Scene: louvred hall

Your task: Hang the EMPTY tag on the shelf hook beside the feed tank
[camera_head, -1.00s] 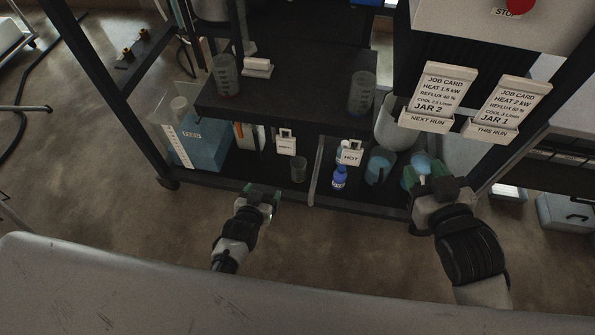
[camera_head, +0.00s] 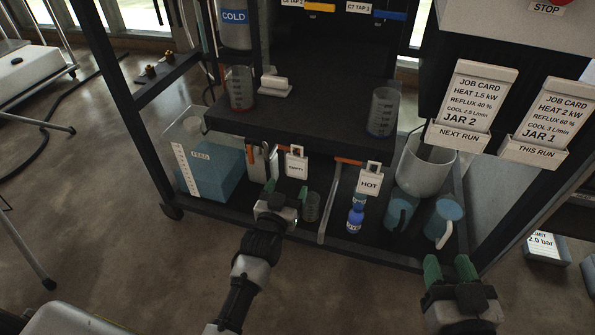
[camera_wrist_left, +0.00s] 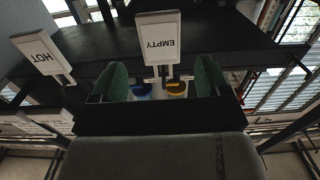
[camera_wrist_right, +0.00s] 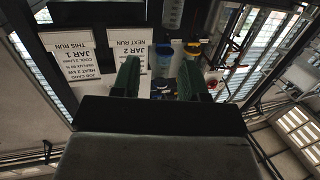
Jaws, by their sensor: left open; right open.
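The white EMPTY tag (camera_head: 297,166) hangs below the front edge of the shelf in the head view. The left wrist view shows the tag (camera_wrist_left: 159,40) upside down, ahead of and between the fingers. My left gripper (camera_head: 285,193) is open just below and in front of it, with nothing between its green fingertips. The HOT tag (camera_head: 369,183) hangs to the right, also seen in the left wrist view (camera_wrist_left: 40,52). The feed tank (camera_head: 213,172), a blue tank with a label, stands on the bottom shelf at left. My right gripper (camera_head: 450,270) is open and empty at lower right.
Small beaker (camera_head: 312,207), blue bottle (camera_head: 355,218) and two blue jugs (camera_head: 447,212) stand on the bottom shelf. The upper shelf (camera_head: 300,118) overhangs them. Two job cards (camera_head: 474,98) are at right. A dark post (camera_head: 125,110) bounds the left. Floor in front is clear.

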